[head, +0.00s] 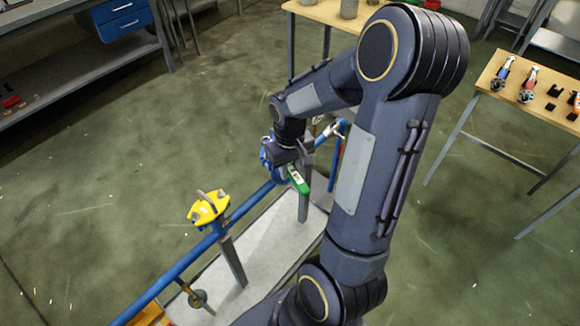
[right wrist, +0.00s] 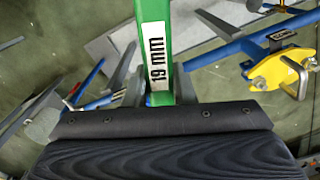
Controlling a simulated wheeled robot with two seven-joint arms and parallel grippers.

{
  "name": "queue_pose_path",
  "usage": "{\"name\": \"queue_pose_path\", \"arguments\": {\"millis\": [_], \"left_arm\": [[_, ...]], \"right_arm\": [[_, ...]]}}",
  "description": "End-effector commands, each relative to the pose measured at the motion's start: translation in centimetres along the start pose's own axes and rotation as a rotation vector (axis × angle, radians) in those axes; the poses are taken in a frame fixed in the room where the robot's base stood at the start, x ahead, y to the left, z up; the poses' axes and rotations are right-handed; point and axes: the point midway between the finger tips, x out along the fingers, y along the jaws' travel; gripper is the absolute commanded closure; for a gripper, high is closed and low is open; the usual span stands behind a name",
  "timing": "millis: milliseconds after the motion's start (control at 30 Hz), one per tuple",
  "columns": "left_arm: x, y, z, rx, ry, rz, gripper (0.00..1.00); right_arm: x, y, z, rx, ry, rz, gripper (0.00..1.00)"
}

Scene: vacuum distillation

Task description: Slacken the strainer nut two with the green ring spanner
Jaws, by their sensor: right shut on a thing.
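The green ring spanner (head: 299,180) is held by my right gripper (head: 292,162) above the blue pipe. In the right wrist view its green handle (right wrist: 154,30), with a white "19 mm" label, runs up from between the fingers. The ring end of the spanner is out of that view. A blue fitting (head: 266,152) on the pipe sits just behind my gripper, mostly hidden by it. I cannot make out strainer nut two, nor whether the spanner touches any nut. My left gripper is not in view.
A blue pipe (head: 250,204) on grey posts runs over a pale base plate (head: 262,243). A yellow fitting (head: 208,208) sits on the pipe left of my gripper. A wooden table (head: 512,92) with tools stands right. A drawer bench (head: 85,46) stands back left. Open floor lies between.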

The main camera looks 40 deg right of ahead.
Motion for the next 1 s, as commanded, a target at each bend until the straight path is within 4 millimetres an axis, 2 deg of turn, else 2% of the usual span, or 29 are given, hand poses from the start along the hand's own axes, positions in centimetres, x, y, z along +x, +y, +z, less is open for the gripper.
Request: {"name": "queue_pose_path", "arguments": {"millis": [33, 300, 367, 1000], "left_arm": [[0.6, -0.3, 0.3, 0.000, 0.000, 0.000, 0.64], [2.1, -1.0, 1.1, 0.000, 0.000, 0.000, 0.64], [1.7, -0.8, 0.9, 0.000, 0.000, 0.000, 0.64], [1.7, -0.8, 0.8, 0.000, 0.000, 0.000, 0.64]], "right_arm": [[0.8, 0.0, 0.0, -0.001, 0.000, 0.000, 1.00], [3.0, 0.0, 0.0, -0.001, 0.001, 0.000, 1.00], [2.4, 0.0, -0.1, -0.001, 0.002, 0.000, 1.00], [2.4, 0.0, 0.0, -0.001, 0.001, 0.000, 1.00]]}}
